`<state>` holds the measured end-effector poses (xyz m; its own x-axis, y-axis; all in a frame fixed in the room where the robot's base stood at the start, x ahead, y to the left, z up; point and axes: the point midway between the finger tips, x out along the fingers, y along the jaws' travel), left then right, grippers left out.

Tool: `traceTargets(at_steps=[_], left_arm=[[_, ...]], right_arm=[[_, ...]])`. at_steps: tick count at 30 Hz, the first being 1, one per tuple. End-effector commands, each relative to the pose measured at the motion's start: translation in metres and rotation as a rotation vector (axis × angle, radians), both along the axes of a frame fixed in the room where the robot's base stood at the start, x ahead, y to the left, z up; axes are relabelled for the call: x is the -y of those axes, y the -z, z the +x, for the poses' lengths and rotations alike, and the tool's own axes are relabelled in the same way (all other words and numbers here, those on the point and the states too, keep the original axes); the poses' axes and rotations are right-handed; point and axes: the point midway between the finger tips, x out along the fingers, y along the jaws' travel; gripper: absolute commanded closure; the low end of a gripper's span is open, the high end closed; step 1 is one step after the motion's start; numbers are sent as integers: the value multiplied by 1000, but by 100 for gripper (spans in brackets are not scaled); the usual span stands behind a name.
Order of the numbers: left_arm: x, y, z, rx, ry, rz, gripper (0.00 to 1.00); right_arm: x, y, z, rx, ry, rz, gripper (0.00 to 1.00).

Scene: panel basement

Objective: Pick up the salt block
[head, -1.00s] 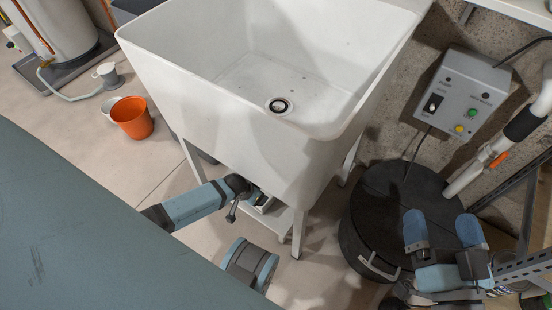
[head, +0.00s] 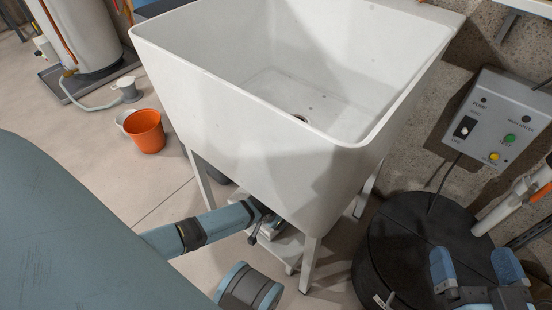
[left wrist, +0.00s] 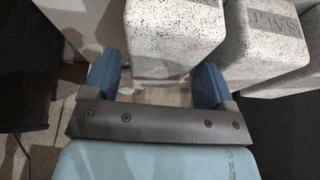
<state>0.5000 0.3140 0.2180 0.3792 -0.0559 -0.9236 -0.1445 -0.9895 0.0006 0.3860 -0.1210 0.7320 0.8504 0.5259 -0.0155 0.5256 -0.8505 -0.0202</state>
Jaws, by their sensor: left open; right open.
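In the left wrist view, a white, dark-speckled salt block (left wrist: 165,40) stands between the two blue fingers of my left gripper (left wrist: 157,66). The fingers are open, one on each side of its near end; I cannot tell whether they touch it. A second speckled block (left wrist: 262,40) with raised lettering stands just to the right. In the head view my left arm reaches under the white sink, and the left gripper (head: 264,222) is mostly hidden by the basin. My right gripper (head: 482,272) is open and empty above the black round lid.
The white sink (head: 240,130) overhangs my left arm, with legs on both sides and a low shelf (head: 284,250) beneath. A black lidded drum (head: 395,240) stands to its right. A grey control box (head: 490,125) hangs on the wall. An orange bucket (head: 146,132) sits on open floor.

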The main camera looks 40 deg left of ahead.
Motion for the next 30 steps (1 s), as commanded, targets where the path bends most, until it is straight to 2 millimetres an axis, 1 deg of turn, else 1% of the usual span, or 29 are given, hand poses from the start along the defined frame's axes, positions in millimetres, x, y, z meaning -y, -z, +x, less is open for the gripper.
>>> traceTargets(at_steps=[1, 3, 11, 14, 15, 17, 18, 20, 21, 30], left_arm=[[0, 11, 2, -1, 0, 0, 21], [0, 14, 4, -2, 0, 0, 21], [0, 13, 5, -1, 0, 0, 21], [0, 13, 5, -1, 0, 0, 42], [0, 13, 5, -1, 0, 0, 51], [0, 13, 5, -1, 0, 0, 65], [0, 13, 5, -1, 0, 1, 74], [0, 13, 5, -1, 0, 1, 88], [0, 13, 5, -1, 0, 1, 97], [0, 10, 6, 3, 0, 0, 97]], right_arm=[[1, 4, 2, 26, 1, -14, 4], [2, 1, 4, 50, 2, -26, 4], [3, -2, 5, 63, 3, -34, 4], [3, -2, 5, 63, 3, -33, 4], [3, -2, 5, 63, 3, -33, 4], [3, -2, 4, 63, 3, -33, 4], [3, -2, 4, 62, 3, -32, 4], [3, -2, 4, 62, 3, -31, 4], [3, -2, 4, 62, 3, -31, 4], [3, -3, 4, 59, 3, -31, 4]])
